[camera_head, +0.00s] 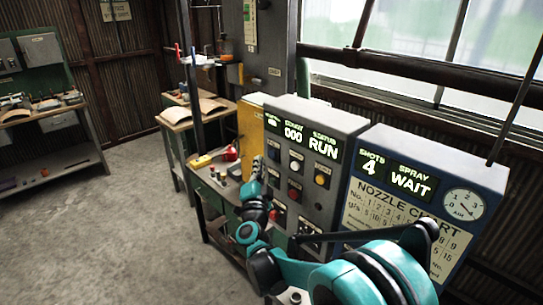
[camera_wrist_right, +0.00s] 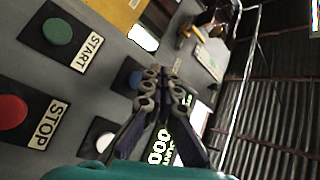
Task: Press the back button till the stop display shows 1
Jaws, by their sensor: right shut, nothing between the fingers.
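The grey control panel (camera_head: 345,125) stands right of centre in the head view. Its displays include COUNT at 000 (camera_head: 293,132) and STATUS at RUN (camera_head: 323,146). A narrower display (camera_head: 272,122) at its left end is too small to read. My right gripper (camera_head: 259,163) is shut and empty in front of the panel's left side. In the right wrist view its fingertips (camera_wrist_right: 166,76) overlap a blue button (camera_wrist_right: 133,74); contact cannot be told. A white button (camera_wrist_right: 101,131) is beside it. No button label reads "back" clearly. My left gripper is out of view.
A green START button (camera_wrist_right: 58,31) and a red STOP button (camera_wrist_right: 10,112) are close to the gripper. A blue spray panel (camera_head: 400,145) stands right of the grey one, showing SHOTS 4 and WAIT. A workbench (camera_head: 180,118) stands behind; floor at left is clear.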

